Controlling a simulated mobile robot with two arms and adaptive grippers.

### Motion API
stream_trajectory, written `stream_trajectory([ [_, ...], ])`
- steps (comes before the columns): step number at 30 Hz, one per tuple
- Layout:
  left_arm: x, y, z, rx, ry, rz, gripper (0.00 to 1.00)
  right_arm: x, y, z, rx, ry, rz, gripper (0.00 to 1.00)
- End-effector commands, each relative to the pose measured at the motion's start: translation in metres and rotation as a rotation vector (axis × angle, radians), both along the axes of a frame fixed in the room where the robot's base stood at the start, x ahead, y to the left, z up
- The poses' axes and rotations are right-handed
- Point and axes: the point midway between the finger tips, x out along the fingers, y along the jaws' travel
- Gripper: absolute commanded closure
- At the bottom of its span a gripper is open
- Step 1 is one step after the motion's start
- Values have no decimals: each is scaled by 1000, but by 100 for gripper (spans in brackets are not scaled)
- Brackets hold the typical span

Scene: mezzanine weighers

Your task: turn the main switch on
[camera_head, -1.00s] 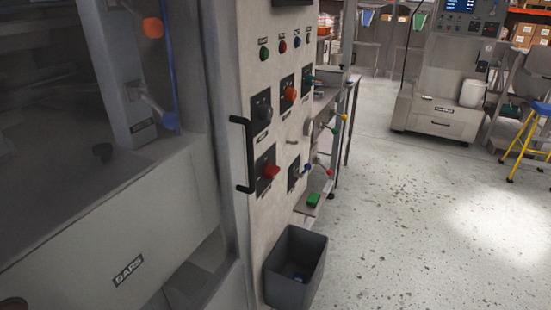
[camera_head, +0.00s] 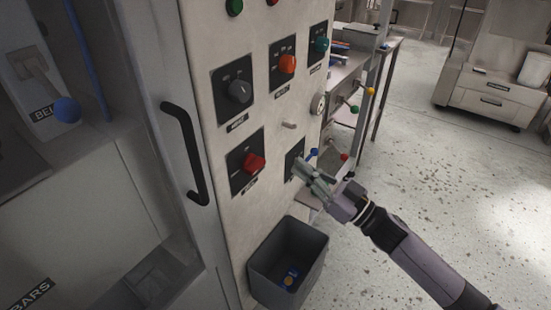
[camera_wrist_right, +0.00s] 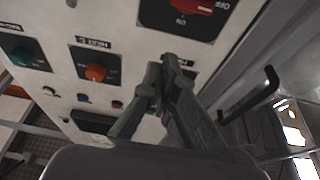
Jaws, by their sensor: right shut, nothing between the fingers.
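A pale upright control panel (camera_head: 222,150) carries several rotary switches on black plates. A red switch (camera_head: 254,162) sits low on it, above an unreadable label; I cannot confirm which is the main switch. In the right wrist view a red knob (camera_wrist_right: 190,5) on a plate marked OFF shows at the top edge. My right gripper (camera_head: 299,168) is shut and empty, right of the red switch and apart from it. In the right wrist view the closed fingers (camera_wrist_right: 166,66) are before the panel. My left gripper is not in view.
Grey (camera_head: 239,91), orange (camera_head: 288,64) and teal (camera_head: 320,46) knobs sit above. A small peg (camera_head: 289,124) juts from the panel. A black handle (camera_head: 186,152) stands out at left. A grey bin (camera_head: 288,262) is below. Open floor lies to the right.

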Motion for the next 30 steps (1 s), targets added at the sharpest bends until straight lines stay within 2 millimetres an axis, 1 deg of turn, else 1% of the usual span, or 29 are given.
stream_trajectory([
  [2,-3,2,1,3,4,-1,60,0,6,8,5,-7,14,100],
  [5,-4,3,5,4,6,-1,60,7,16,13,6,-7,14,100],
  [17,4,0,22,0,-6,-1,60,54,79,41,6,-7,11,100],
  [18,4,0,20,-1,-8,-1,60,54,78,28,4,2,9,100],
  [21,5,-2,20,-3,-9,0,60,53,77,12,4,2,9,100],
  [27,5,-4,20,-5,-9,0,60,53,77,-2,2,-4,9,100],
  [30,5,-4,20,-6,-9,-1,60,53,77,-4,2,-4,9,100],
])
